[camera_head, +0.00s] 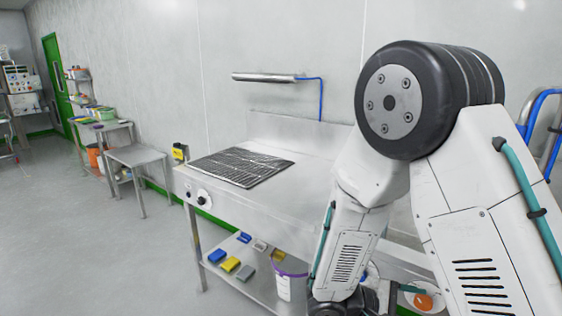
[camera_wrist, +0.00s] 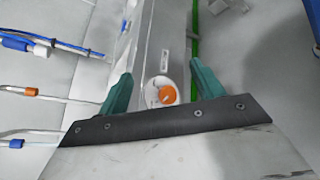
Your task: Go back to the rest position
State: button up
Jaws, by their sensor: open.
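My gripper (camera_wrist: 160,92) shows in the wrist view, with two teal fingers standing well apart on a dark mounting bar. Nothing is held between them. Behind the gap is a round white fitting with an orange knob (camera_wrist: 167,94); I cannot tell its distance from the fingertips. In the head view my arm fills the right side, bent downward, and the gripper itself is not clearly visible there.
A steel bench (camera_head: 310,172) with a black grate (camera_head: 240,168) stands beside my arm. Its lower shelf holds a white bucket (camera_head: 290,284) and coloured blocks. A small steel table (camera_head: 138,155) stands further left. The floor (camera_head: 90,240) at left is clear. Blue hoses (camera_wrist: 45,42) run left in the wrist view.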

jog(key=s+a+r+m+t+y, duration=0.1)
jog(key=s+a+r+m+y, duration=0.1)
jog(key=s+r+m+y, duration=0.6)
jog(key=shift+s+a+r+y, duration=0.15)
jog(key=shift+s+r+y, duration=3.35)
jog(key=shift+s+r, duration=2.15)
